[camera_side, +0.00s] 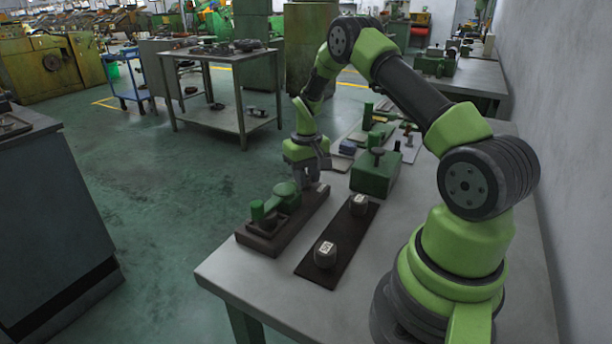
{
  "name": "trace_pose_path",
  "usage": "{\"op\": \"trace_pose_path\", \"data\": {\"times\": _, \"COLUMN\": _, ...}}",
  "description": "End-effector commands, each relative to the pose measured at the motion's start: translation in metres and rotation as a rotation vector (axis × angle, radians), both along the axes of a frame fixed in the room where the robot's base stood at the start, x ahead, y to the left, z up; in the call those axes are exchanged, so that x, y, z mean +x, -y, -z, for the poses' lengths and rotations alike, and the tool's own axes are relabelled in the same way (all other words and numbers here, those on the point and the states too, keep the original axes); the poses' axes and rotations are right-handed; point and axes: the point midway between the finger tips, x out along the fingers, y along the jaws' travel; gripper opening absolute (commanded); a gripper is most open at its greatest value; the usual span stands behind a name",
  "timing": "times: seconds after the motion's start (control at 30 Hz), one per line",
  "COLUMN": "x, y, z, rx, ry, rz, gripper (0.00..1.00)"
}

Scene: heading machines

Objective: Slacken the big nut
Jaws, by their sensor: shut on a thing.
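My gripper (311,183) points down at the far end of a long dark base (302,213) near the table's left edge. Its fingers are shut on a small part there, which they mostly hide. I cannot tell whether that part is the big nut. Right of the base, a dark plate (342,236) carries two dark round pieces with pale marked tops, one near (326,255) and one far (358,206).
A green block with a knob on top (374,176) stands behind the plate. Several small parts and tools lie farther back on the grey table (232,277). The table's front left corner is bare. A wall (560,130) runs along the right.

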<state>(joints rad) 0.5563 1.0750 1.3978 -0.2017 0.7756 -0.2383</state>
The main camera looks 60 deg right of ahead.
Motion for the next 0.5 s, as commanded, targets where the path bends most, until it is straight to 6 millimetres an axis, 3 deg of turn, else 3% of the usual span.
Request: {"op": "trace_pose_path", "data": {"times": 0.5, "x": -0.0017, "y": 0.0018, "z": 0.0002, "rx": 0.005, "ry": -0.004, "rz": -0.488, "gripper": 0.04}}
